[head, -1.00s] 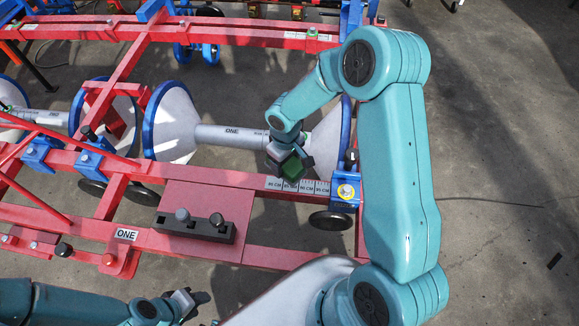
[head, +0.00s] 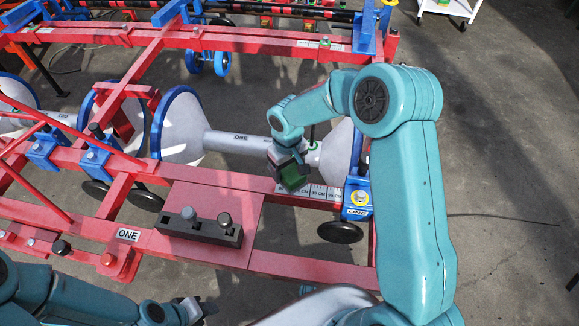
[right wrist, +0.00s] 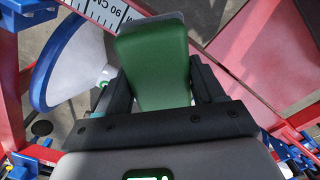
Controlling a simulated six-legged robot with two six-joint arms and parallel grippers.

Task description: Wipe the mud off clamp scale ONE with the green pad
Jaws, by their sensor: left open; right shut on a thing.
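My right gripper (head: 290,168) is shut on the green pad (head: 296,180), held at the red beam. In the right wrist view the pad (right wrist: 155,60) sits between the dark fingers. The scale (right wrist: 103,12) also shows at the top of the right wrist view. I cannot make out mud on it. My left gripper (head: 192,308) is open and empty at the bottom.
A dark block with knobs (head: 198,228) sits on a red plate (head: 240,200) left of the scale. Concrete floor (head: 500,180) is open at the right.

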